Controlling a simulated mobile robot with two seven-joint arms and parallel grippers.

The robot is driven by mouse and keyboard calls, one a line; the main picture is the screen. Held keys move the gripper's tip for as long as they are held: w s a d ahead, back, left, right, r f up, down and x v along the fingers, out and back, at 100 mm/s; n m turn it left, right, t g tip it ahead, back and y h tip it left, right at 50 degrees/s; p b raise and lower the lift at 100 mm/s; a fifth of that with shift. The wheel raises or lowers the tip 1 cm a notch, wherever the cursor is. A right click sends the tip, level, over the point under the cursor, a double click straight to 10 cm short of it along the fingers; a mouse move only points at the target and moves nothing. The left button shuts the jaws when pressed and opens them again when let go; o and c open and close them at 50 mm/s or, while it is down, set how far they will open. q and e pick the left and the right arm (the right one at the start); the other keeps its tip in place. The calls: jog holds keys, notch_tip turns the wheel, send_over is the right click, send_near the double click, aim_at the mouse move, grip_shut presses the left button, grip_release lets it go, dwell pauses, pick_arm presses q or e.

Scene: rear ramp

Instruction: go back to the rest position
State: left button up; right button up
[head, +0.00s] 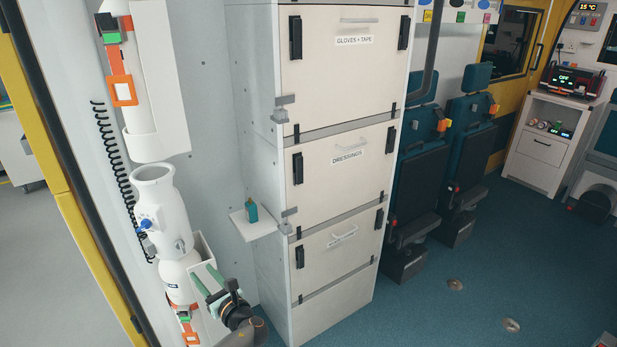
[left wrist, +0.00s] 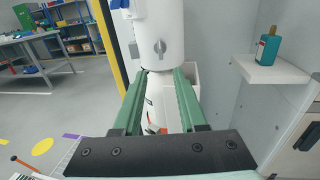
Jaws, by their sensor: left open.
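My left gripper (head: 204,277) is at the bottom left of the head view, its two green fingers pointing up and left towards a white cylinder (head: 180,272) in a wall holder. In the left wrist view the fingers of my left gripper (left wrist: 162,73) stand apart. The white cylinder (left wrist: 158,30) with a grey knob shows beyond and between the fingertips. Nothing is seen held between them. I cannot tell whether a fingertip touches the cylinder or holder. My right gripper is in neither view.
A small shelf (head: 262,228) with a teal bottle (head: 251,210) is right of the gripper, beside a tall white cabinet (head: 335,190). Another white holder with an orange buckle (head: 122,90) is above. Open blue floor (head: 420,310) lies to the right, with folding seats (head: 420,175) behind.

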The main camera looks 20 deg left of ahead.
pick_arm(q)
jog(key=s+d+f+n+g+h, duration=0.1)
jog(key=s+d+f+n+h, duration=0.45)
jog(key=s+d+f, duration=0.35)
jog(key=s+d+f+n+g+h, duration=0.1)
jog(key=s+d+f+n+h, duration=0.3)
jog(key=s+d+f+h, duration=0.45)
jog(key=s+d+r+n+t+h, duration=0.2)
jog(key=s+d+r+n+h, duration=0.2)
jog(key=n, duration=0.8)
jog(key=s+d+r, duration=0.2)
jog(key=s+d, duration=0.2)
jog(key=s, duration=0.1)
jog(key=shift+s+n, duration=0.3)
jog(key=shift+n, duration=0.05)
